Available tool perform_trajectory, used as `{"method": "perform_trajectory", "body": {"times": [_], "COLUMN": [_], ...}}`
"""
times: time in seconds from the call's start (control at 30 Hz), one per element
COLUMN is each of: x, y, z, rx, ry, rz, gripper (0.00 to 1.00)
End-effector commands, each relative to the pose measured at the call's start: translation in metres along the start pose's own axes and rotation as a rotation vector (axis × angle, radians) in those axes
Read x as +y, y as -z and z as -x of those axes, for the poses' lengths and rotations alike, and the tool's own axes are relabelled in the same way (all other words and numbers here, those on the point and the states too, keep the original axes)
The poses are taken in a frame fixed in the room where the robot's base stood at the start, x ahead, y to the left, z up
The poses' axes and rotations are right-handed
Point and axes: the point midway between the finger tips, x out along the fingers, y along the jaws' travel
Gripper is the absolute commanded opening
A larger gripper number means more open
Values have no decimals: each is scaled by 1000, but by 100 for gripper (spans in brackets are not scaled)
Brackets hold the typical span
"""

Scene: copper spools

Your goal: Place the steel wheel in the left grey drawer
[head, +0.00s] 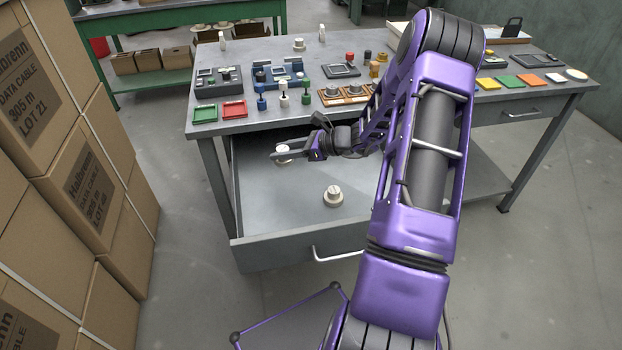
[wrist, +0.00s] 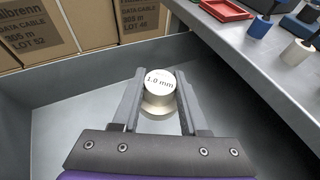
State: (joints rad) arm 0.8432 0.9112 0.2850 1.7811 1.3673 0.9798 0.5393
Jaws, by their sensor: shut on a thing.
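The steel wheel (wrist: 157,101), a pale, short round piece with a white "1.0 mm" top label, is between the fingers of my gripper (wrist: 158,98). In the head view the wheel (head: 284,155) shows at the tip of my gripper (head: 287,152), inside the open left grey drawer (head: 262,205). The wheel is upright and low over the drawer floor; I cannot tell whether it touches it. My gripper is shut on it. In the wrist view the drawer (wrist: 75,125) surrounds the fingers. A second pale wheel (head: 333,197) stands on the drawer floor nearer the front.
The grey table (head: 250,122) above the drawer holds a green tray (head: 205,113), a red tray (head: 234,109), coloured spools and several devices. A right drawer (head: 520,113) is shut. Stacked cartons (head: 95,185) stand close at the left. The drawer's left front floor is clear.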

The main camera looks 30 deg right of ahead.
Motion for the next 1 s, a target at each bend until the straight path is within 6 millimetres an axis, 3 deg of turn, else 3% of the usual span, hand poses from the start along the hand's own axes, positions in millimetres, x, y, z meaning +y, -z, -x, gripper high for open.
{"method": "perform_trajectory", "body": {"times": [0.1, 0.2, 0.4, 0.63, 0.8, 1.0], "x": [-24, -30, -29, -29, -29, -29], "y": [10, 22, 55, 72, 95, 98], "z": [5, 3, -11, -18, -27, -29], "rx": [2, 4, 4, 5, 5, 4], "ry": [21, 25, 25, 25, 25, 26], "rz": [-7, -15, -14, -13, -14, -10], "gripper": [0, 0, 0, 0, 0, 0]}}
